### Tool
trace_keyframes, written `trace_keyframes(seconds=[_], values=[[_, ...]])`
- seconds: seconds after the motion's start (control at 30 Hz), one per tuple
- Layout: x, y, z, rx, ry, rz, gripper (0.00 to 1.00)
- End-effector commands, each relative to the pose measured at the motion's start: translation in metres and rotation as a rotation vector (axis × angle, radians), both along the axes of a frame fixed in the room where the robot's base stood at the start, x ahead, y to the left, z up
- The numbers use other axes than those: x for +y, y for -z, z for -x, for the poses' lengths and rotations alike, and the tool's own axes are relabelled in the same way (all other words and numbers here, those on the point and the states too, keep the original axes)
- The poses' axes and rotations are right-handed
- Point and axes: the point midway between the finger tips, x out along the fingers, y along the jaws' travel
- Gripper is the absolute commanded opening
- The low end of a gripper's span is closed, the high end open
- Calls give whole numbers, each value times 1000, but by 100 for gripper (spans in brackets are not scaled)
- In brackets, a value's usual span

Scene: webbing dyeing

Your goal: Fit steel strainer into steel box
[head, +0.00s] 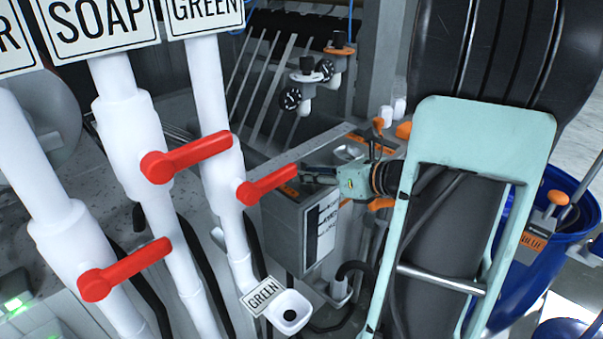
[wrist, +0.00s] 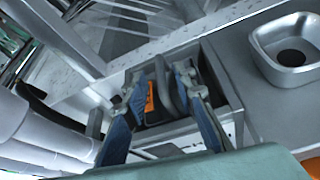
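A grey steel box (head: 288,232) stands below my gripper in the head view, with a labelled front. In the wrist view I look down into its open top, and its rim (wrist: 228,82) frames a dark inside. A grey curved metal piece (wrist: 166,90), perhaps the strainer's handle, shows inside the box beside an orange label (wrist: 149,98). The rest of the strainer is hidden or cannot be told apart. My gripper (head: 308,174) is over the box opening; in the wrist view its fingers (wrist: 160,78) stand apart either side of the curved piece. I see no clear grip.
A square steel basin (wrist: 290,52) with a dark hole sits right of the box in the wrist view. White pipes (head: 215,110) with red lever handles (head: 268,186) stand close left of my gripper. A blue barrel (head: 540,250) stands at the right.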

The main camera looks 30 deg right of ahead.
Motion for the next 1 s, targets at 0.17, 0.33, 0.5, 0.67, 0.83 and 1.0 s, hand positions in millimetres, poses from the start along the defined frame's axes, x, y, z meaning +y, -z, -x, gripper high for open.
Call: trace_keyframes(seconds=[0.17,0.33,0.5,0.67,0.83,1.0], values=[[-18,-17,35,-2,5,4,25],[-29,-28,60,-2,4,3,25],[-35,-33,74,0,2,1,25],[-36,-35,77,0,0,0,25],[-36,-35,77,0,0,0,25],[-35,-34,77,0,0,0,25]])
